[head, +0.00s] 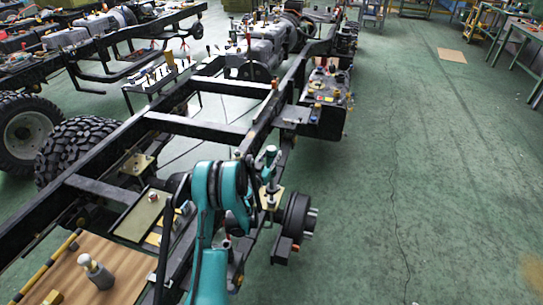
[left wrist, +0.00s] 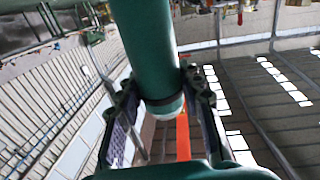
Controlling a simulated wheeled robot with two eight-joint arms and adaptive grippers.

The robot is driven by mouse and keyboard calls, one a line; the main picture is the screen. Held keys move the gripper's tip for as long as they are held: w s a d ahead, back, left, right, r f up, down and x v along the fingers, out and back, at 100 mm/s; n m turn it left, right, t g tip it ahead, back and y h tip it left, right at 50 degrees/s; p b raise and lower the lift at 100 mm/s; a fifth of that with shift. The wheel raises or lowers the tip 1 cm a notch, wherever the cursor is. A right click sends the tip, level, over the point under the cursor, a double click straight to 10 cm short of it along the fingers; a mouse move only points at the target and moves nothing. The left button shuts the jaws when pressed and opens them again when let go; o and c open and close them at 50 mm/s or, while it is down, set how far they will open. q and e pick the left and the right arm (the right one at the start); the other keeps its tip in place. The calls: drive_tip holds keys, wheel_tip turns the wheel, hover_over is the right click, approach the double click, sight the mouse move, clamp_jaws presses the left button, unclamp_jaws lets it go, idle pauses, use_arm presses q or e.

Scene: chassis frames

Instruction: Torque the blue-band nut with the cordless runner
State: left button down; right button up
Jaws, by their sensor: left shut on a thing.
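The cordless runner (head: 270,157) is a teal tool standing roughly upright, its narrow end down over a tan plate (head: 277,190) on the right chassis rail. My left gripper (left wrist: 157,85) is shut around the runner's thick green body (left wrist: 145,40) in the left wrist view, one dark finger on each side. In the head view my teal left arm hides most of that gripper. I cannot make out a blue band or tell whether the runner touches a nut. My right gripper is not in view.
The black chassis frame (head: 195,127) runs away from me, with a wheel hub (head: 297,215) beside the runner. A brown board (head: 125,262) at lower left bears a grey bottle-like object (head: 96,271). Another tan plate (head: 137,164) sits on the left rail. The green floor (head: 430,170) at right is clear.

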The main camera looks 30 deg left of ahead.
sight(272, 148)
use_arm(q)
drive_tip(key=shift+f, duration=0.45)
idle(0.6)
drive_tip(key=shift+f, duration=0.1)
idle(1.3)
idle(1.5)
drive_tip(key=shift+r, duration=0.3)
drive_tip(key=shift+r+p, duration=0.55)
drive_tip(key=shift+r, duration=0.65)
drive_tip(key=shift+r, duration=0.1)
drive_tip(key=shift+r+p, duration=1.3)
drive_tip(key=shift+r, duration=1.15)
